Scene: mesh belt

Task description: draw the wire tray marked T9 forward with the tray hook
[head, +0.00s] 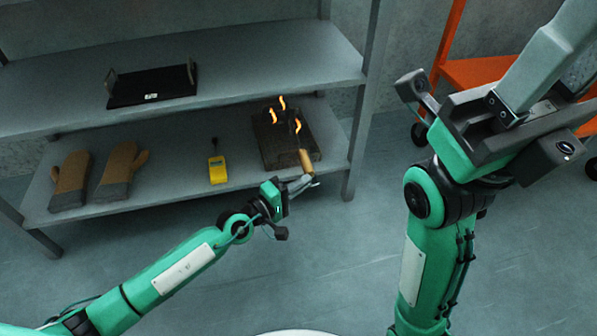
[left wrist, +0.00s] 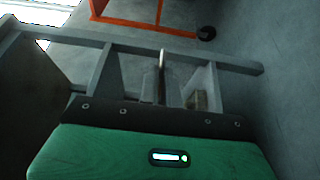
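A black tray (head: 150,88) with upright end handles lies on the upper shelf; its small white label is too small to read. My left gripper (head: 308,184) is at the lower end of that handle. In the left wrist view a thin rod (left wrist: 162,60) shows by the fingers; whether they grip anything is unclear. My right gripper (head: 545,70) is raised at the upper right, partly out of frame, well away from the shelves.
The lower shelf holds brown gloves (head: 118,170), a yellow device (head: 217,170) and a dark block (head: 282,140) with orange flame-like shapes. A shelf post (head: 362,110) stands right of the block. An orange cart (head: 485,72) is behind my right arm. Floor between is clear.

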